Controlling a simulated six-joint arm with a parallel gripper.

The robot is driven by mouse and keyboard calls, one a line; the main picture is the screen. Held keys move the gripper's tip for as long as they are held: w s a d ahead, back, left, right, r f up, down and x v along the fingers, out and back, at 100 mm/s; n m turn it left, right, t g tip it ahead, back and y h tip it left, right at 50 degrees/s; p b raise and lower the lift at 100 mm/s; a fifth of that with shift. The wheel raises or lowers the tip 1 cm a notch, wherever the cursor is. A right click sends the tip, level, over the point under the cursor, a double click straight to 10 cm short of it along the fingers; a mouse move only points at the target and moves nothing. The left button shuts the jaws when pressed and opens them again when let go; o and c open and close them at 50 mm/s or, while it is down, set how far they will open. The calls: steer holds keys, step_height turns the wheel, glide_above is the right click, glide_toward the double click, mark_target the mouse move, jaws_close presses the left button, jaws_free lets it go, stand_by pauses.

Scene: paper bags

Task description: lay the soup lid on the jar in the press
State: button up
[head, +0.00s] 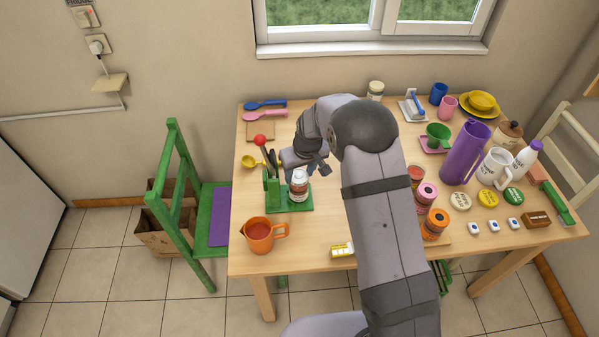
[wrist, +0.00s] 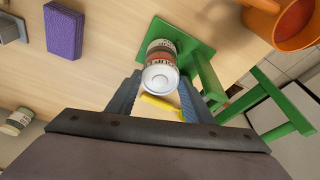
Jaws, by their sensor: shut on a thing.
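The green press (head: 272,189) stands on the table's left part, its red knob (head: 260,140) raised. The jar (head: 299,189), with a reddish band and label, stands upright on the press's green base. It also shows in the wrist view (wrist: 161,50). My gripper (head: 298,170) is over the jar and points down. In the wrist view its two fingers (wrist: 160,84) are shut on the white round soup lid (wrist: 160,77). The lid lies over the jar's mouth, about centred. I cannot tell whether it touches the rim.
An orange jug (head: 260,236) of red liquid stands in front of the press. A yellow scoop (head: 250,161) lies behind it. A purple block (wrist: 63,31) lies to one side. Loose lids (head: 488,199), a purple pitcher (head: 465,152) and mugs crowd the table's right.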

steer(key=shift+f+b, duration=0.3)
steer(key=shift+f, duration=0.15)
steer(key=shift+r, duration=0.25)
steer(key=shift+r+p, duration=0.4)
steer(key=shift+p, duration=0.05)
steer(key=shift+f+b, duration=0.4)
steer(key=shift+f, duration=0.15)
stand_by(1.6)
steer(key=shift+r, duration=0.45)
steer(key=shift+f+b, duration=0.3)
steer(key=shift+f, duration=0.4)
stand_by(1.1)
steer(key=o, duration=1.1)
steer(key=shift+r, duration=0.2)
